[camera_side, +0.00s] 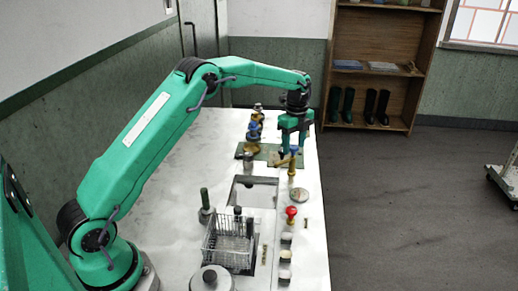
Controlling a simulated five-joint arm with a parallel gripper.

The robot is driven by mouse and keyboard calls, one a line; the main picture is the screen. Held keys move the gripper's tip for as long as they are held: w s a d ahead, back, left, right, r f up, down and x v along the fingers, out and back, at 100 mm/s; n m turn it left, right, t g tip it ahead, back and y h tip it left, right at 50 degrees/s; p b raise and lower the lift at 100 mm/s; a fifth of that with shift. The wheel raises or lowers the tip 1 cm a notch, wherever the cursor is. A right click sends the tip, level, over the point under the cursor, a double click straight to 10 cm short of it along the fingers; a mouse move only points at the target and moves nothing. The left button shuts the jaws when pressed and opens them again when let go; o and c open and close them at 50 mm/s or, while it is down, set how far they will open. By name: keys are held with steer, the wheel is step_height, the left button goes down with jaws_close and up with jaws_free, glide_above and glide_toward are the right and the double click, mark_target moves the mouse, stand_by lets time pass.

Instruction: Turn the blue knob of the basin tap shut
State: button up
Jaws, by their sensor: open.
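The tap with a blue knob (294,150) stands at the right edge of the white counter, beside the sunken basin (233,192). A brass body (292,170) shows under the knob. My green gripper (292,138) points down from the end of my arm, at the knob in the picture. Its jaws are open. The fingers and the knob overlap in this view, so I cannot tell whether they touch or how far the knob is turned.
Brass fittings with a blue part (253,135) stand behind on a green mat (243,151). A red knob (291,212), a wire basket (229,240), a green-handled item (205,205) and a lidded pot (211,279) are nearer. The counter's left side is mostly clear.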

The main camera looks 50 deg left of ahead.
mark_target(294, 147)
step_height(294, 147, up, 8)
steer(key=shift+f, duration=0.25)
steer(key=shift+r, duration=0.2)
stand_by(0.5)
steer(key=shift+s+r, duration=0.1)
steer(key=shift+r, duration=0.15)
steer(key=s+d+r+n+t, duration=0.35)
steer(key=s+r+n, duration=0.7)
steer(key=s, duration=0.55)
steer(key=s+d+f+n+t, duration=0.1)
steer(key=s+n, duration=0.3)
steer(key=s, duration=0.6)
steer(key=s+d+f+n+t, duration=0.1)
steer(key=s+d+f+n, duration=0.1)
steer(key=s, duration=0.9)
steer(key=shift+s+d+f+n, duration=0.25)
steer(key=shift+n, duration=0.6)
